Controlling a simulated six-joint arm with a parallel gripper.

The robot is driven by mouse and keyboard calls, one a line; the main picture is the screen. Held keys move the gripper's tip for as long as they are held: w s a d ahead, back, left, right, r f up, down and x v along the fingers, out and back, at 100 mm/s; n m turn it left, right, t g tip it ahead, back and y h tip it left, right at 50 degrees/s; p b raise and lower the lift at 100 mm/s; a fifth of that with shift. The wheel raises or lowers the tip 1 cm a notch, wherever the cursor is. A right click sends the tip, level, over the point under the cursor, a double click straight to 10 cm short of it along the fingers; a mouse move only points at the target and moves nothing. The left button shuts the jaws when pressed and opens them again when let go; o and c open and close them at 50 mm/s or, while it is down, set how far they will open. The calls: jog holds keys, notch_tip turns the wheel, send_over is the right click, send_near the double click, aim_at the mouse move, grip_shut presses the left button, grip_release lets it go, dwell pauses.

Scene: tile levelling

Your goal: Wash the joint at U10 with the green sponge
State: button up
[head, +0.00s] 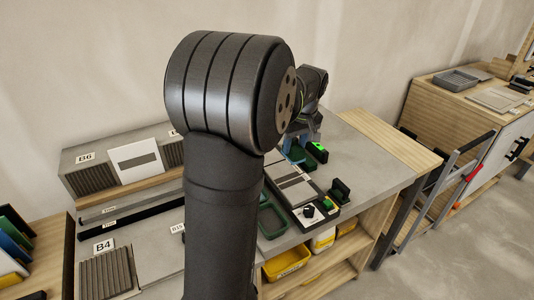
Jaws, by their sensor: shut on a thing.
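My gripper (303,137) shows small at the far end of my arm, above the worktop behind the large dark arm joint. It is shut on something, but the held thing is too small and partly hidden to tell. A blue piece (295,152) and a dark green block with a bright green top (318,152) show right under and beside the fingers. I cannot tell which of the green things is the sponge. A grey and white panel with dark strips (293,185) lies in front of the gripper. No U10 label is readable, and I cannot make out the joint.
A green tray (271,222) lies left of the panel. A dark green block (340,191) stands to its right, near small black and green items (310,210). Yellow bins (286,263) sit below. The grey worktop (375,165) is clear to the right. My arm hides the middle.

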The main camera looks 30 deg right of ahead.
jog(key=shift+s+d+f, duration=0.15)
jog(key=shift+d+f, duration=0.4)
jog(key=shift+f, duration=0.7)
jog(key=shift+s+d+f, duration=0.15)
jog(key=shift+d+f, duration=0.35)
jog(key=shift+f, duration=0.8)
jog(key=shift+s+d+f, duration=0.15)
jog(key=shift+d+f, duration=0.4)
jog(key=shift+f, duration=0.7)
jog(key=shift+f, duration=0.55)
jog(key=shift+a, duration=0.1)
jog(key=shift+a+r, duration=0.15)
jog(key=shift+a, duration=0.9)
jog(key=shift+a+f, duration=0.15)
jog(key=shift+a, duration=1.05)
jog(key=shift+a+f, duration=0.1)
jog(key=shift+a, duration=1.05)
